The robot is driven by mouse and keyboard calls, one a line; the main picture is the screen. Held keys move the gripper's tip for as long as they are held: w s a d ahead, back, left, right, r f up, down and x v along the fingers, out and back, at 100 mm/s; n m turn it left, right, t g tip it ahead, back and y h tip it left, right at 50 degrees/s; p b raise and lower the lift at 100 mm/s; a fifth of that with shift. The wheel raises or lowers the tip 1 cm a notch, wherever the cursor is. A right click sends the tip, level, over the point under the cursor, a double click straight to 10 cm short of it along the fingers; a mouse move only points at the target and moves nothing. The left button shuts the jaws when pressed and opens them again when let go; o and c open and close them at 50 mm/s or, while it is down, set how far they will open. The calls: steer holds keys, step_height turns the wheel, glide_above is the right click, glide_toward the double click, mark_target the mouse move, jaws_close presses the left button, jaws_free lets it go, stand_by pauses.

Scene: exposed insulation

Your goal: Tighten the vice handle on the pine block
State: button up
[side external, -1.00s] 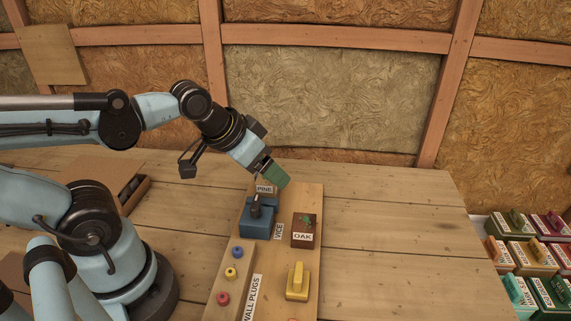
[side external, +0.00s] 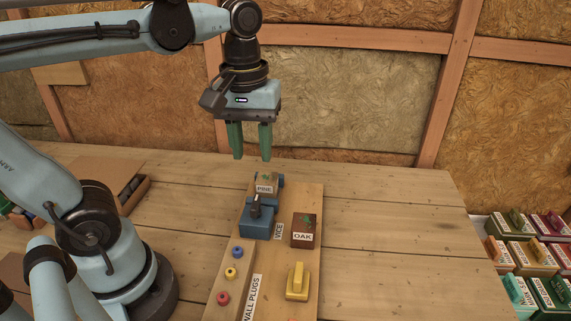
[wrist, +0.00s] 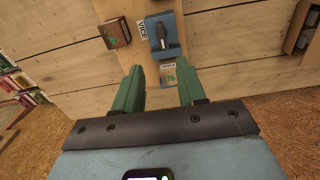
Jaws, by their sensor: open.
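The blue vice (side external: 257,221) stands on the wooden board, with its dark handle (side external: 255,204) upright on top. The fingers also frame the lower part of the wrist view (wrist: 160,80).
The dark brown oak block (side external: 304,231) stands right of the vice. A yellow piece (side external: 297,282) and the coloured wall plugs (side external: 231,273) are nearer on the board. Labelled boxes (side external: 525,255) stand at the far right. The table right of the board is clear.

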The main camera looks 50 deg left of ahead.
mark_target(256, 202)
steer(key=shift+f, duration=5.85)
steer(key=shift+c, duration=0.3)
jaws_close()
